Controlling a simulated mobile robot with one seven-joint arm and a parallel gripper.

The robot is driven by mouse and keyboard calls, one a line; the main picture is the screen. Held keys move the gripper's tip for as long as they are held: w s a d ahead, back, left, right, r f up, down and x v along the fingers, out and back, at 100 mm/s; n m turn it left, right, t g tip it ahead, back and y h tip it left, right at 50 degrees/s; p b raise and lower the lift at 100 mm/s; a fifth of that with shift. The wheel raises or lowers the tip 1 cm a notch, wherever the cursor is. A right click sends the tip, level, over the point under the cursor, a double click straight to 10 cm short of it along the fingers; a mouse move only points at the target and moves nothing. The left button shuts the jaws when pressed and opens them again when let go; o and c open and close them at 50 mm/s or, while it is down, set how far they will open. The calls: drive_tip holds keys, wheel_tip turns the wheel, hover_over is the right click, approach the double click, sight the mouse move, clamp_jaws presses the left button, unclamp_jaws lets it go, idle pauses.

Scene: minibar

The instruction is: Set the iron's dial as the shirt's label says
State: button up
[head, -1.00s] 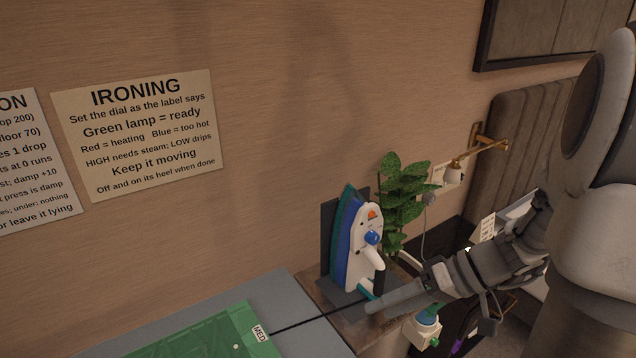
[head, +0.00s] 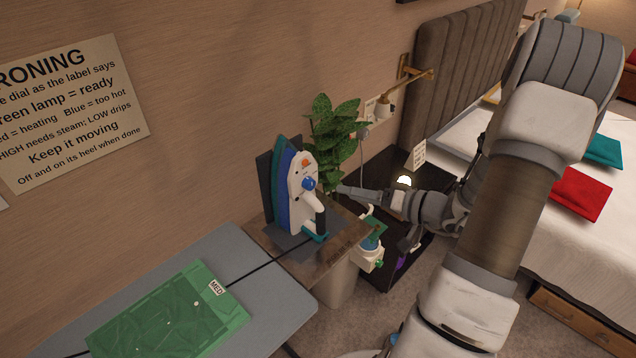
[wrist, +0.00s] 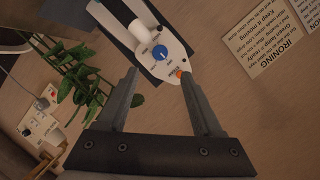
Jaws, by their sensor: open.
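The iron (head: 302,212) stands upright on its heel on a dark plate on the small stand, its white body with a blue dial (head: 309,184) and an orange spot above it. In the wrist view the blue dial (wrist: 159,52) lies beyond my fingertips; its printed marks are too small to read. My gripper (head: 352,190) is right of the iron, apart from it; in the wrist view my gripper (wrist: 160,75) is open and empty. The green shirt (head: 170,318) lies on the ironing board, its white label (head: 216,287) reading "MED".
An ironing sign (head: 72,120) hangs on the wall. A leafy plant (head: 336,140) stands close behind the iron. A white and teal bottle-like item (head: 368,250) sits right of the stand. A dark bedside table (head: 385,165) and the bed with red and teal cushions are to the right.

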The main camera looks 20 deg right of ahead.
sight(312, 186)
drive_tip(key=p+x, duration=0.1)
drive_tip(key=x, duration=0.9)
drive_tip(key=shift+a+p, duration=0.1)
drive_tip(key=shift+p, duration=0.3)
clamp_jaws()
